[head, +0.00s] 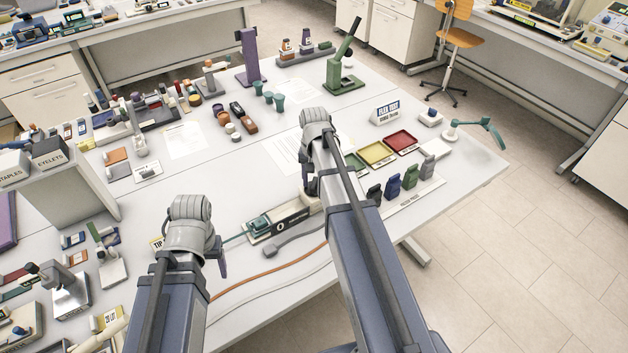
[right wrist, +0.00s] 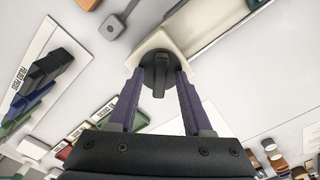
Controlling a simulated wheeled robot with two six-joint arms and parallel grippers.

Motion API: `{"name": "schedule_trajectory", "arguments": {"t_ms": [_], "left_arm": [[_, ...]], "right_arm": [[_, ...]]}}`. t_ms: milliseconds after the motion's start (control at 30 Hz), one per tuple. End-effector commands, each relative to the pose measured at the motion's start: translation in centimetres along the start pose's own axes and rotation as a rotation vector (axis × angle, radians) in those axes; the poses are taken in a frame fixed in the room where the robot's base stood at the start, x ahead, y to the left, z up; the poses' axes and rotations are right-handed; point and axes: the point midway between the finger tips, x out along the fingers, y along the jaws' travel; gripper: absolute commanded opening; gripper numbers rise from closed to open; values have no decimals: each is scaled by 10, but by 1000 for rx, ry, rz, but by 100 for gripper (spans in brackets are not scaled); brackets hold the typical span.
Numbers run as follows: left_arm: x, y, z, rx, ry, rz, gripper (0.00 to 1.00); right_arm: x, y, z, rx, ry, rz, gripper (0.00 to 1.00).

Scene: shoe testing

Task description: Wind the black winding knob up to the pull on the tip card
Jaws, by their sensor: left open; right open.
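The black winding knob (right wrist: 158,72) is on the end of a cream housing (right wrist: 190,35) in the right wrist view. My right gripper (right wrist: 161,75) is open, with one purple finger on each side of the knob; I cannot tell whether they touch it. In the head view my right arm hides the knob, and the pull tester (head: 285,223) with its teal clamp lies just left of it. The tip card (head: 156,243) is partly hidden behind my left arm; its pull value is unreadable. My left gripper (head: 215,262) is open, left of the tester.
An orange cable (head: 265,275) and a grey lead (head: 285,246) lie in front of the tester. Green, yellow and red trays (head: 376,152) and dark blocks (head: 392,187) stand right of my right arm. The table's front right edge is clear.

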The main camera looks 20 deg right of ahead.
Motion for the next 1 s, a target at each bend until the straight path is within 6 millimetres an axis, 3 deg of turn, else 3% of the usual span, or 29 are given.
{"name": "schedule_trajectory", "arguments": {"t_ms": [367, 1000], "left_arm": [[-8, -1, 0, 0, 0, 0, 68], [-78, -7, 5, -8, 0, 2, 68]], "right_arm": [[-8, 0, 0, 0, 0, 0, 50], [-78, 0, 0, 0, 0, 0, 50]]}}
